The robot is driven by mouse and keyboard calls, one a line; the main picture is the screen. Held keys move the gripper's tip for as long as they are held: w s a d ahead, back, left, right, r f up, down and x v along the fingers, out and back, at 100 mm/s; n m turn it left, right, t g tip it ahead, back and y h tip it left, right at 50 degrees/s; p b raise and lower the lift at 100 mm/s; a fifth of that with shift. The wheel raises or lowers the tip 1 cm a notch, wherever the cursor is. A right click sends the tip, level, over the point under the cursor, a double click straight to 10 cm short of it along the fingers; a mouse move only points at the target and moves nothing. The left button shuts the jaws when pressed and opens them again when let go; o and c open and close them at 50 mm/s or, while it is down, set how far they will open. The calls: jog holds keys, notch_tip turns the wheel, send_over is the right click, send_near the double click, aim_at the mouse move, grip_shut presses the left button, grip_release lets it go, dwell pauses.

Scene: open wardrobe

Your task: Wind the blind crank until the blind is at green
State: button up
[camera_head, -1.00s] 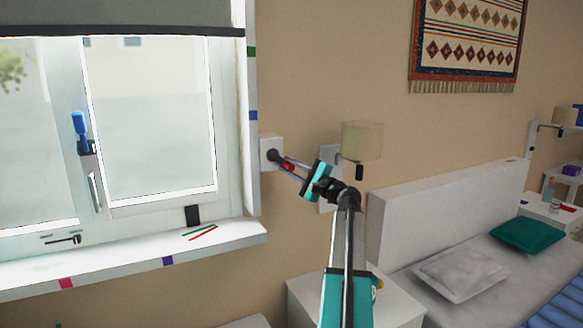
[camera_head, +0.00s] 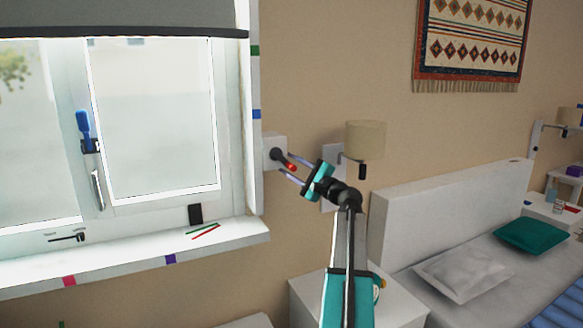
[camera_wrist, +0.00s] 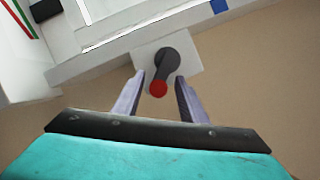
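The grey blind (camera_head: 120,18) hangs at the top of the window, its dark bottom bar a little above the green mark (camera_head: 254,50) on the frame's right side. The crank is a dark arm (camera_head: 278,155) with a red knob (camera_head: 291,167) on a white wall box (camera_head: 268,146) right of the window. The crank arm points down and right. My gripper (camera_head: 288,166) is open around the knob. In the wrist view the red knob (camera_wrist: 158,89) lies between the two fingers (camera_wrist: 159,78), with a gap on both sides.
A blue mark (camera_head: 255,114) is lower on the frame. The sill (camera_head: 120,262) below carries red and purple marks and thin green and red sticks. A wall lamp (camera_head: 365,140) stands close right of my gripper. A bed (camera_head: 445,215) is further right.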

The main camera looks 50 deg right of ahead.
jog(key=shift+s, duration=0.1)
jog(key=s+f+b, duration=0.2)
jog(key=s, duration=1.1)
jog(key=shift+s+a+f, duration=0.25)
jog(key=shift+a+f, duration=0.05)
jog(key=shift+f, duration=0.1)
